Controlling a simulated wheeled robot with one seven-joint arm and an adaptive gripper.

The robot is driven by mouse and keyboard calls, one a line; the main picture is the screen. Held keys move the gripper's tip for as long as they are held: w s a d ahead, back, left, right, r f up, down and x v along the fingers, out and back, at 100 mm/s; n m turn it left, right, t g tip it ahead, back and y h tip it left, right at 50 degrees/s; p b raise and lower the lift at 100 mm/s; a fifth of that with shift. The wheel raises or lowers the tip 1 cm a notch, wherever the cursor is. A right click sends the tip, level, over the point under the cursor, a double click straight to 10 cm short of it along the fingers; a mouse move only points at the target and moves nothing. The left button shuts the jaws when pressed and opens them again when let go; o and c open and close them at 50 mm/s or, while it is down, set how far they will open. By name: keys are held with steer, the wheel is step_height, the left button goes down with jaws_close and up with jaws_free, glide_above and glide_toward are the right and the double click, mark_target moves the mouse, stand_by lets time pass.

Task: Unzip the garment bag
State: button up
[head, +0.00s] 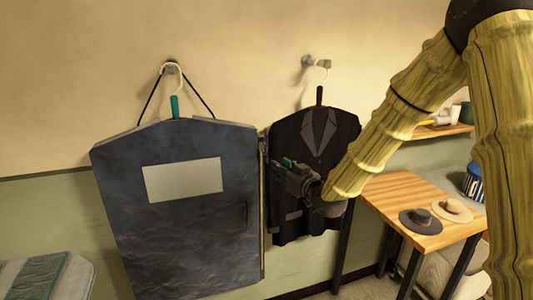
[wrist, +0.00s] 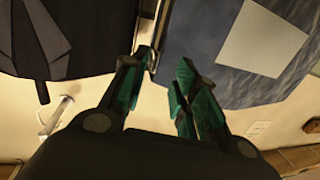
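The garment bag (head: 200,225) is dark blue-grey with a pale blank panel and hangs on the wall at the left. Part of it also shows in the wrist view (wrist: 205,30). A narrow strip (head: 262,215), perhaps the zip, runs down its right edge; it shows again in the wrist view (wrist: 152,22). My gripper (head: 288,163) is near this edge, in front of the jacket side. In the wrist view its teal fingers (wrist: 165,65) are apart, with nothing clearly held between them. The left finger overlaps the strip's end; I cannot tell contact. No zip pull can be made out for sure.
A dark jacket (head: 318,140) hangs on a hook right of the bag, partly behind my gripper. A wooden table (head: 392,192) with two hats (head: 421,220) stands at the right. A grey padded surface (head: 70,275) is at the lower left.

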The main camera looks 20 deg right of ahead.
mark_target(266, 151)
steer(key=p+x, duration=0.1)
steer(key=x, duration=0.2)
steer(key=r+p+x, duration=0.1)
steer(key=x, duration=0.3)
steer(key=r+p+x, duration=0.1)
steer(key=x, duration=0.3)
steer(key=shift+w+d+r, duration=0.15)
steer(key=shift+d+r, duration=0.05)
jaws_close()
steer(key=shift+f, duration=0.1)
